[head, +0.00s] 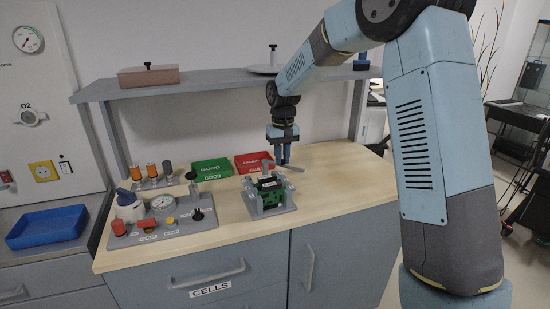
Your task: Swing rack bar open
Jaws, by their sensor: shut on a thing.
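The rack (283,207) is a small grey stand on the wooden worktop, holding a green block (269,188). The rack bar (291,168) is a thin grey piece at the rack's back right. My gripper (285,161) points down at it from above, behind and to the right of the green block. Its jaws are shut on the bar. The grip is small in view, and the exact bar angle and its hinge are hard to make out.
A green tray (211,170) and a red tray (254,162) lie behind the rack. A panel with knobs and a gauge (163,231) stands to the left. A grey shelf (215,83) spans above. Free worktop (335,165) lies to the right.

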